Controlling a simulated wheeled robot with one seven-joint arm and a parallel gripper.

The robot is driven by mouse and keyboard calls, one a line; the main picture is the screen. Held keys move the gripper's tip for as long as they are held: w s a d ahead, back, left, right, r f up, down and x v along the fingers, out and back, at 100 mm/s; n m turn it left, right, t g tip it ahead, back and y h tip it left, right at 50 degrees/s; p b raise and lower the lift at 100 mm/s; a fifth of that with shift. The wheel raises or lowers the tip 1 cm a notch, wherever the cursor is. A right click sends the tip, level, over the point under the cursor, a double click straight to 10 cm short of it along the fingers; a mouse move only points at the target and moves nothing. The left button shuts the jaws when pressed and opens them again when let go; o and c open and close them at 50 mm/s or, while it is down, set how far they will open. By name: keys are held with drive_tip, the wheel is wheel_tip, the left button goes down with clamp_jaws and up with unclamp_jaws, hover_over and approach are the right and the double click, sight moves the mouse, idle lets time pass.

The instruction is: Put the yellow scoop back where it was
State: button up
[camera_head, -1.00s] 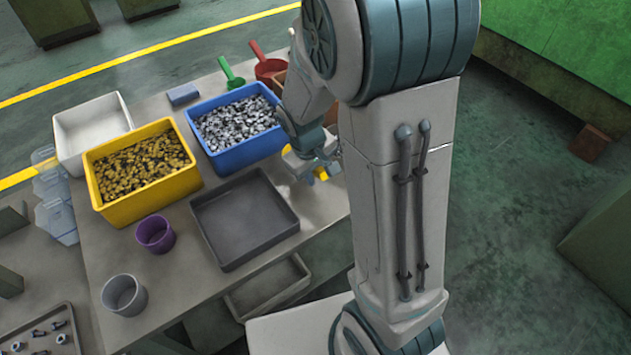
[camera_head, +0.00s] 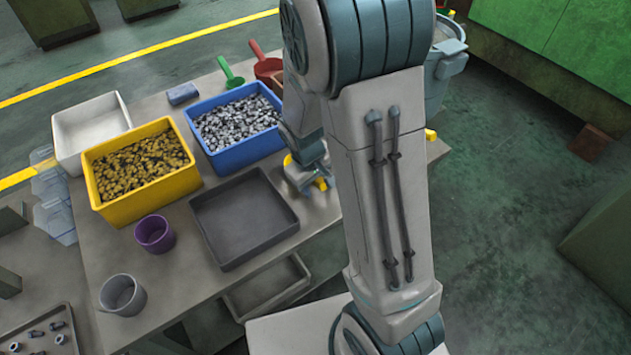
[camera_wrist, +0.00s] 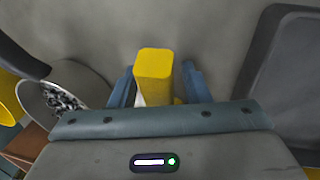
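The yellow scoop (camera_wrist: 153,75) shows in the wrist view as a thick yellow handle between the two blue fingers of my gripper (camera_wrist: 158,85). In the head view my gripper (camera_head: 308,178) is at the right side of the table, right of the dark grey tray and in front of the blue bin. Yellow parts of the scoop (camera_head: 320,184) show beside the fingers there. Most of the scoop's bowl is hidden by the gripper, so I cannot tell whether anything lies in it.
A blue bin (camera_head: 212,160) of silver parts and a yellow bin (camera_head: 108,212) of brass-coloured parts stand left. Green (camera_head: 231,78) and red (camera_head: 268,69) scoops lie behind. The dark tray (camera_head: 287,232) is empty. A round vessel (camera_wrist: 88,80) with silver parts is left in the wrist view.

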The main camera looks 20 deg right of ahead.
drive_tip(key=shift+r, duration=0.1)
drive_tip(key=w+p+v, duration=0.1)
drive_tip(key=v, duration=1)
drive_tip(key=s+d+r+m+t+y, duration=0.1)
drive_tip(key=s+r+m, duration=0.3)
drive_tip(key=s+r, duration=0.4)
drive_tip(key=s+y, duration=0.1)
drive_tip(key=s, duration=0.4)
drive_tip(key=shift+s+d+m, duration=0.35)
drive_tip(key=shift+d+m, duration=0.05)
drive_tip(key=shift+r, duration=0.15)
